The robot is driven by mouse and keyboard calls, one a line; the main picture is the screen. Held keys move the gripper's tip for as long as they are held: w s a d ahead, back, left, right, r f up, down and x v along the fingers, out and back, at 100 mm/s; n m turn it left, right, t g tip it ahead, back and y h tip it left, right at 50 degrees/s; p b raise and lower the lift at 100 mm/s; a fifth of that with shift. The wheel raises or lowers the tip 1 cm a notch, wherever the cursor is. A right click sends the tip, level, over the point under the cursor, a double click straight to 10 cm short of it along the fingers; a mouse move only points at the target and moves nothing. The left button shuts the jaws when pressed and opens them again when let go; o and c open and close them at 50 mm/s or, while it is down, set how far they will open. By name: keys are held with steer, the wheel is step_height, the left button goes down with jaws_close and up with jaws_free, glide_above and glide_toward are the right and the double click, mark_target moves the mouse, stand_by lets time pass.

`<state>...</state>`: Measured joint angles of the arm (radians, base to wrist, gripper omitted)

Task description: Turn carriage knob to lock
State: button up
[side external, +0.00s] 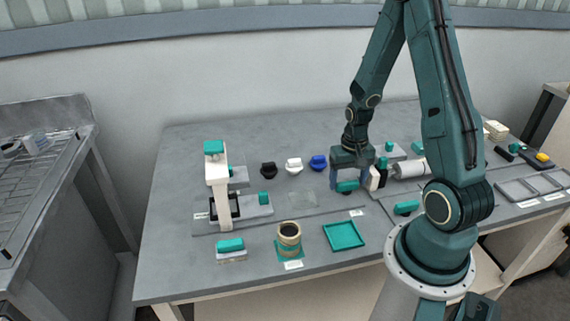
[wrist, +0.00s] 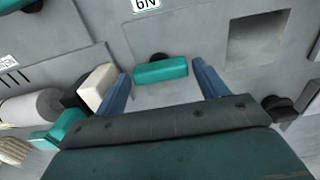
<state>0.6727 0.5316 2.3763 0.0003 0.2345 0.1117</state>
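A teal bar-shaped knob (wrist: 160,71) on a dark round base lies crosswise between my fingers in the wrist view. It also shows under my gripper in the side view (side external: 347,187). No readable label names it as the carriage knob. My gripper (wrist: 165,78) points down, with its two blue fingers apart, one at each end of the knob. A gap shows between the knob and the right finger; the left finger is close to the knob's left end, and I cannot tell if it touches. My gripper (side external: 349,181) is low over the bench in the side view.
A white block (wrist: 98,86) and a black block stand close beside the left finger, with a white roll (side external: 409,169) beyond. Black (side external: 268,170), white (side external: 294,165) and blue (side external: 318,162) knobs stand left of my gripper. A teal tray (side external: 343,235) lies in front.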

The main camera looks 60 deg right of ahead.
steer(key=c, duration=0.6)
steer(key=shift+c, duration=0.2)
steer(key=shift+n, duration=0.5)
steer(key=n, duration=0.3)
steer(key=shift+n, duration=0.3)
steer(key=n, duration=0.4)
steer(key=shift+n, duration=0.3)
steer(key=n, duration=0.7)
steer(key=shift+n, duration=0.4)
